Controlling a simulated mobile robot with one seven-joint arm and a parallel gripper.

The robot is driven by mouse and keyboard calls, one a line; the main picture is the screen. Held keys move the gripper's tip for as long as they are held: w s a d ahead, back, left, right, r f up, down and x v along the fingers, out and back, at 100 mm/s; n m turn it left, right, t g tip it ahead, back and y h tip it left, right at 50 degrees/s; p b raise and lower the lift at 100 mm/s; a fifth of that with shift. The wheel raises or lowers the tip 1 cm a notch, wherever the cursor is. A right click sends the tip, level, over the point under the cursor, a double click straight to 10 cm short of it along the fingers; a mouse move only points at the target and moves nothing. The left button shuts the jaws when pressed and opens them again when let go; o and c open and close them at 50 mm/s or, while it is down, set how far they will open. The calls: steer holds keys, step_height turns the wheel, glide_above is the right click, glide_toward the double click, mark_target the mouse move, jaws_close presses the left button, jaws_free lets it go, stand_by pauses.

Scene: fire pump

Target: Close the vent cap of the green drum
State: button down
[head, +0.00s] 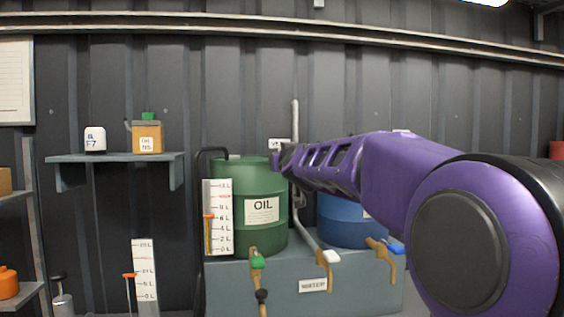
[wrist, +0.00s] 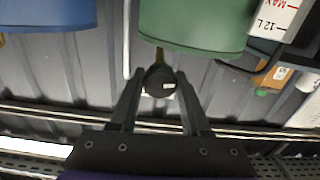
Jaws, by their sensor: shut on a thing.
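The green drum (head: 262,190) with an OIL label stands on the grey tank in the head view. Its green side also shows at the top of the wrist view (wrist: 195,22). A dark round cap (wrist: 158,77) with a pale mark, apparently the vent cap, sits by the drum's top edge, with a short brassy piece between them. My gripper (wrist: 158,88) is shut on this cap, one finger on each side. In the head view my gripper (head: 279,161) is at the drum's upper right edge, and my arm hides the cap there.
A blue drum (head: 345,222) stands to the right, partly behind my arm. A level gauge (head: 218,215) is in front of the green drum's left side. A pale pipe (head: 296,125) rises behind. A wall shelf (head: 118,158) holds an oil can (head: 147,138). Taps (head: 257,262) stick out below.

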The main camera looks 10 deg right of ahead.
steer(key=m+b, duration=0.1)
steer(key=m, duration=0.4)
steer(key=shift+m, duration=0.3)
steer(key=m+b, duration=0.1)
steer(key=m, duration=0.3)
steer(key=shift+m, duration=0.3)
steer(key=m, duration=0.5)
steer(key=shift+d+b, duration=0.1)
steer(key=shift+b, duration=0.3)
steer(key=m, duration=0.5)
steer(key=shift+c, duration=1.8)
jaws_free()
steer(key=shift+f, duration=0.1)
steer(key=shift+s, duration=0.15)
